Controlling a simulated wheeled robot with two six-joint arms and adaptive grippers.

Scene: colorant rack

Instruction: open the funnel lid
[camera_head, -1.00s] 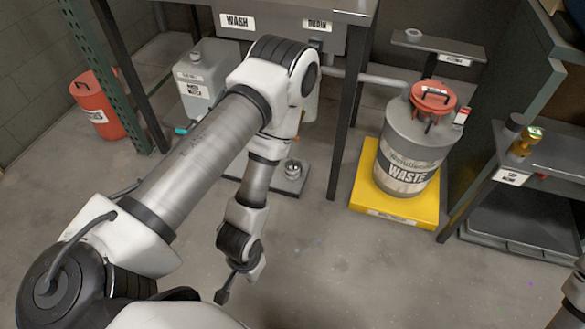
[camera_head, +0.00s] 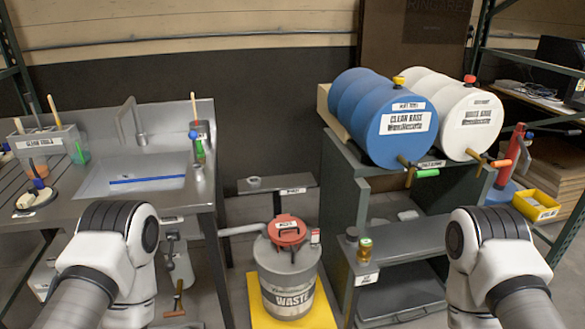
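The red funnel lid (camera_head: 287,231), with a dark handle and a white label, sits on top of the grey waste drum (camera_head: 288,277). It looks closed, lying flat over the funnel. The drum stands upright on a yellow platform (camera_head: 257,318) in the lower middle of the head view. My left arm shows at the lower left and my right arm at the lower right, both apart from the drum. Neither gripper is in view, so their openings and contents are hidden.
A steel sink bench (camera_head: 145,205) stands left of the drum, with a grey pipe (camera_head: 243,229) running toward the drum. A dark shelf unit (camera_head: 400,243) stands to the right, bearing a blue barrel (camera_head: 385,118) and a white barrel (camera_head: 452,108). A small grey shelf (camera_head: 270,184) is behind the drum.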

